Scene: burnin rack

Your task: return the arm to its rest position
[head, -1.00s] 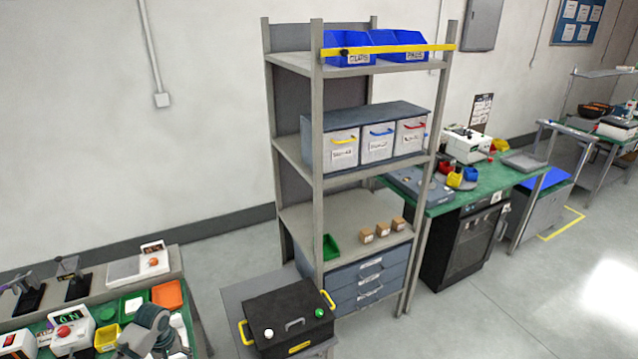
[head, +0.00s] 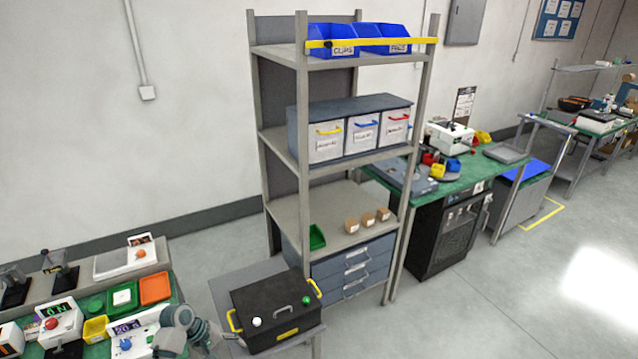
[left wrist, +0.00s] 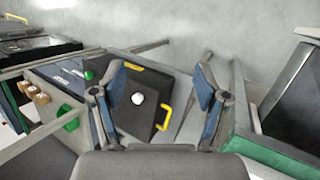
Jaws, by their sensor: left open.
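My left gripper (left wrist: 160,85) is open and empty in the left wrist view, its two blue-grey fingers apart. Beyond the fingers is a black box (left wrist: 145,108) with a white knob and a yellow handle; the fingers look clear of it. In the head view my grey left arm shows at the lower left, in front of the bench and beside the black box (head: 275,312). Its fingers cannot be made out there. My right gripper is in neither view.
A grey shelf rack (head: 303,130) stands in the middle with blue bins and drawers. A green-topped bench (head: 95,303) with instruments and small trays is at the left. Another green workbench (head: 470,180) stands at the right. The floor (head: 480,290) at front right is clear.

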